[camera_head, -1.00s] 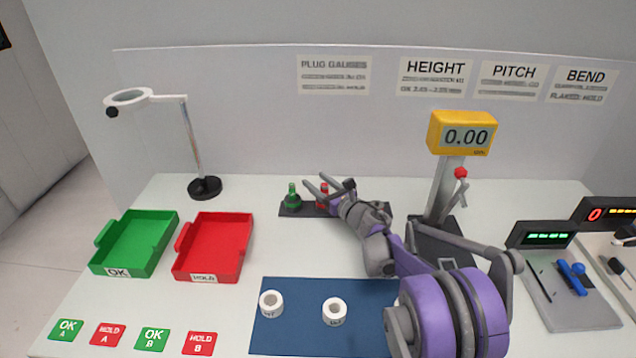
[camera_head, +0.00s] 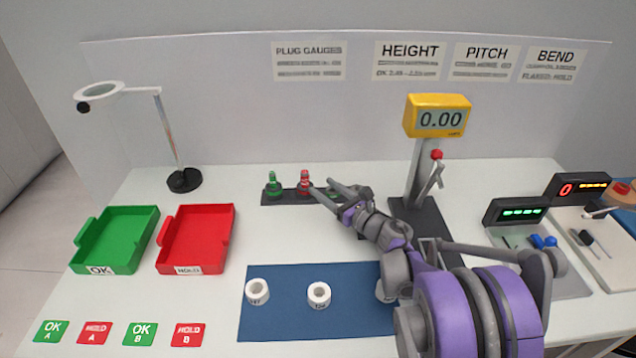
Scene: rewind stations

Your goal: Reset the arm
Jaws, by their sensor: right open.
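My right arm comes in from the lower right. Its gripper (camera_head: 332,190) is open and empty, with its fingers pointing left and back, just right of the red plug gauge (camera_head: 305,182). I cannot tell whether a finger touches the gauge stand (camera_head: 288,195). The green plug gauge (camera_head: 272,184) stands at the left of that stand. The stand's right end is hidden behind the gripper. White rings (camera_head: 257,291), (camera_head: 319,295) sit on the blue mat (camera_head: 290,325). A third ring (camera_head: 384,293) is partly hidden by my arm. My left gripper is not in view.
A green tray (camera_head: 150,212) and a red tray (camera_head: 228,212) stand at the left, near a lamp (camera_head: 184,180). The height gauge (camera_head: 437,116) reads 0.00. Pitch (camera_head: 515,211) and bend (camera_head: 580,188) stations stand at the right. OK and HOLD cards (camera_head: 95,332) lie front left.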

